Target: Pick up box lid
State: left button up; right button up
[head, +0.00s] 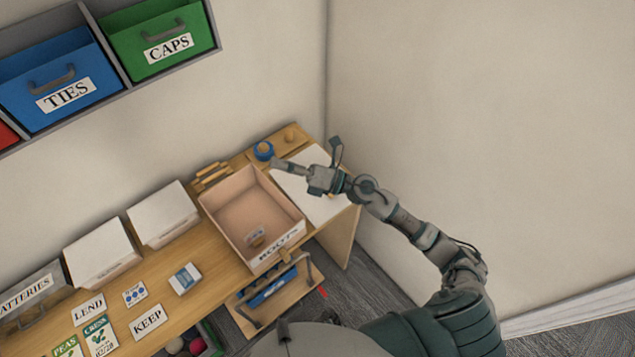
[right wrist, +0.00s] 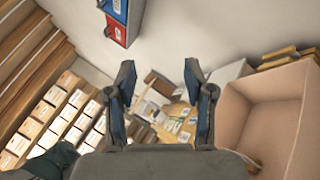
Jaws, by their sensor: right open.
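A flat white panel, which looks like the box lid (head: 322,207), lies at the right end of the wooden table in the head view, beside the open box. The open tan box (head: 205,197) labelled BOOTS stands just left of it; its inside also shows at the right of the right wrist view (right wrist: 265,105). My right gripper (head: 306,152) is open and empty over the lid's far part, its fingers spread toward the back wall. Its arm hides some of the lid. I cannot tell whether it touches the lid. My left gripper is not in view.
White boxes (head: 164,216) stand left of the open box. A blue round thing (head: 263,151) and wooden pieces (head: 212,174) lie near the back wall. Label cards (head: 148,320) lie at the table's left. Blue TIES (head: 62,78) and green CAPS bins (head: 157,38) hang above.

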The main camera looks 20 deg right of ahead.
jog(key=d+f+n+g+h, duration=0.7)
jog(key=f+n+g+h, duration=0.1)
jog(key=n, duration=0.3)
jog(key=d+f+g+h, duration=0.1)
jog(key=d+h, duration=0.5)
jog(key=d, duration=0.7)
jog(key=shift+n, duration=0.4)
jog(key=p+x, duration=0.1)
jog(key=x, duration=0.4)
jog(key=p+x, duration=0.1)
jog(key=x, duration=0.5)
jog(key=shift+w+d+f, duration=0.15)
jog(key=shift+d, duration=0.05)
jog(key=x, duration=0.2)
jog(key=p+x, duration=0.2)
jog(key=x, duration=0.1)
jog(key=shift+s+d+f, duration=0.25)
jog(key=shift+f, duration=0.45)
jog(key=shift+a, duration=0.1)
grip_shut()
